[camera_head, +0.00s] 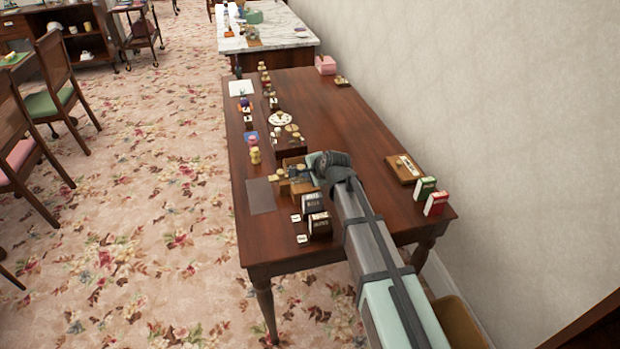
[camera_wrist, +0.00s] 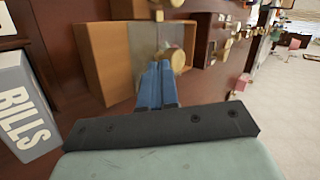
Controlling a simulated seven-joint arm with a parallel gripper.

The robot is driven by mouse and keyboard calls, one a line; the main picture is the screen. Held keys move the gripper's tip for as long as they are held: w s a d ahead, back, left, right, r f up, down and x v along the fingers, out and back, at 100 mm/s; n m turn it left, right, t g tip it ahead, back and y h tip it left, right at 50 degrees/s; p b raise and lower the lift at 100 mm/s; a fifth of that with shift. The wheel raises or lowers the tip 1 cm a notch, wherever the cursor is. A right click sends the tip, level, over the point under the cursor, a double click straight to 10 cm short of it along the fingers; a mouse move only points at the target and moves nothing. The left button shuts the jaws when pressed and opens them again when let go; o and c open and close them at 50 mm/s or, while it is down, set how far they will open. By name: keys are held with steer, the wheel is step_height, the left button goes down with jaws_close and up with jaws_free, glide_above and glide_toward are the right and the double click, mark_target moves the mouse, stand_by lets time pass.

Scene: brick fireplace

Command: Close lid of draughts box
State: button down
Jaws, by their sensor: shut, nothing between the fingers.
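The draughts box appears to be the open tan wooden box (camera_wrist: 92,62) in the wrist view, left of and beyond my fingers. In the head view its tan wood (camera_head: 302,187) shows beside my gripper, partly covered. I cannot tell clearly which panel is the lid. My gripper (camera_wrist: 157,82) has its blue fingers together with nothing between them. The fingertips are over or close to the box's right part; I cannot tell if they touch it. In the head view the fingers are hidden behind the wrist.
A dark sheet (camera_head: 261,196) lies left of the box. Several small pieces and a white plate (camera_head: 280,119) stand farther back. Green (camera_head: 425,188) and red (camera_head: 436,204) packs stand right. The table's middle right is clear.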

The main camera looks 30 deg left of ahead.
steer(key=w+a, duration=0.3)
steer(key=w, duration=0.1)
steer(key=shift+a+r, duration=0.1)
steer(key=shift+a, duration=0.3)
